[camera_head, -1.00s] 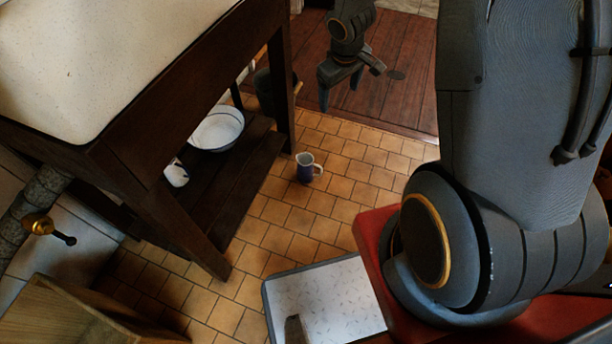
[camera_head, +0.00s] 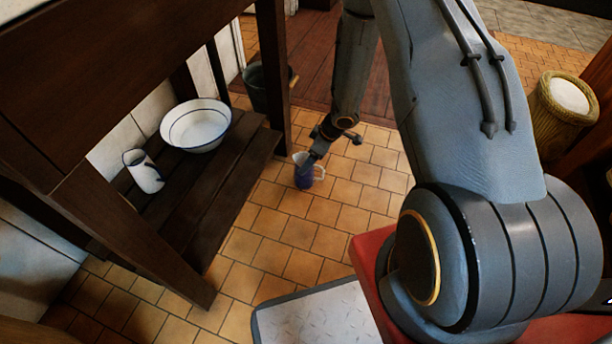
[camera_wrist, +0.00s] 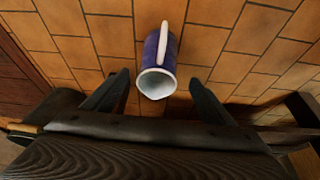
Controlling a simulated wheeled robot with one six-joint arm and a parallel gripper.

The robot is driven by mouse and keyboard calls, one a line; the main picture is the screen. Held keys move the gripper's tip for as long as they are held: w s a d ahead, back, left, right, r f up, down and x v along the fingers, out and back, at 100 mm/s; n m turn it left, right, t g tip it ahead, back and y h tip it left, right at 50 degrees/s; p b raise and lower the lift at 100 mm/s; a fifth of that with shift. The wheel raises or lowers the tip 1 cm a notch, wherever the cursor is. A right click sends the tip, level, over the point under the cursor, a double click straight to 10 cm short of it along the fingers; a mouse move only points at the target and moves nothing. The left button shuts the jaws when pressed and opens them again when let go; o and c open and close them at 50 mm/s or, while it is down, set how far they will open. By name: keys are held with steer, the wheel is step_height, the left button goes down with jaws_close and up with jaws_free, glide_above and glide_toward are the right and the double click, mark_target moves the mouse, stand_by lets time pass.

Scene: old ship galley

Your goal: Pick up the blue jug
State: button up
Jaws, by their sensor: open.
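The blue jug (camera_head: 304,176) has a white rim and a white handle. It stands upright on the tiled floor, to the right of the low wooden shelf. My gripper (camera_head: 316,155) is lowered close to the jug and partly overlaps its top in the head view. In the wrist view the jug (camera_wrist: 158,62) is seen from above, with its mouth towards me and its handle on the far side. The two fingers of my gripper (camera_wrist: 158,90) are open, one on each side of the jug's mouth. I see gaps between the fingers and the jug.
A low wooden shelf (camera_head: 205,215) under the table holds a white bowl (camera_head: 195,126) and a white pitcher (camera_head: 143,171). A table leg (camera_head: 272,60) rises left of my arm. A dark bucket (camera_head: 258,88) stands behind it. The tiles in front of the jug are clear.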

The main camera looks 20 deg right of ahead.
mark_target(309, 172)
steer(key=shift+w+b+x, duration=0.1)
steer(key=shift+b+x, duration=1.05)
steer(key=shift+x, duration=0.75)
steer(key=shift+w+b+x, duration=0.15)
steer(key=shift+b+x, duration=1)
steer(key=shift+x, duration=0.75)
steer(key=shift+d, duration=0.1)
steer(key=c, duration=1.3)
